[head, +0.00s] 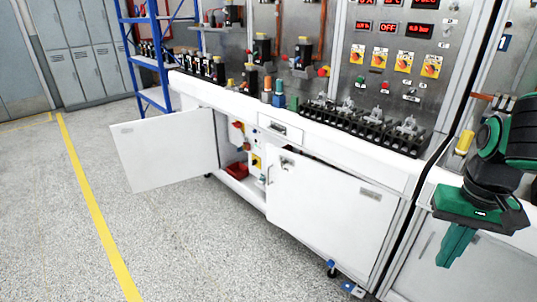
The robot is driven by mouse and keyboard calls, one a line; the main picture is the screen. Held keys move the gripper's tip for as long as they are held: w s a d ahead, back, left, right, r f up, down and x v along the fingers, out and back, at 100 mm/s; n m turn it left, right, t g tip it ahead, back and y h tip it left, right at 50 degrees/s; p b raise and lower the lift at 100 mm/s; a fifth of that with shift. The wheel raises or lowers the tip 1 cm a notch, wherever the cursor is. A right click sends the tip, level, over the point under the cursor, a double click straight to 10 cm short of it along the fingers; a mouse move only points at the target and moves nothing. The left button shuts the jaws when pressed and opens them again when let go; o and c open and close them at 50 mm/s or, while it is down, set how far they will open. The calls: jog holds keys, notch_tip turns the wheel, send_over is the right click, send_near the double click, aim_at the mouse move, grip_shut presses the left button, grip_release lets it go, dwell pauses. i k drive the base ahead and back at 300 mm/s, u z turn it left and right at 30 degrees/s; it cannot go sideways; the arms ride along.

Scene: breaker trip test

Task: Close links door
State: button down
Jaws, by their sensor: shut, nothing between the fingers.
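Two white cabinet doors show under the bench. The left door (167,150) stands wide open, swung out to the left over the floor. The right door (325,215) stands partly open, with a dark gap along its top edge. Each carries a small label too small to read, so I cannot tell which one is the links door. My gripper (455,246) is at the right, fingers pointing down, shut and empty. It is to the right of both doors, in front of the neighbouring cabinet, and appears apart from them.
The open cabinet shows a red bin (237,170) inside. The white bench top (225,95) carries several breakers and terminal parts. A blue rack (150,60) stands behind at the left. The speckled floor with a yellow line (88,190) is clear.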

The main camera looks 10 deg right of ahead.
aim_at(343, 216)
jog(key=u, duration=0.45)
jog(key=i, duration=1.05)
jog(key=u, duration=0.55)
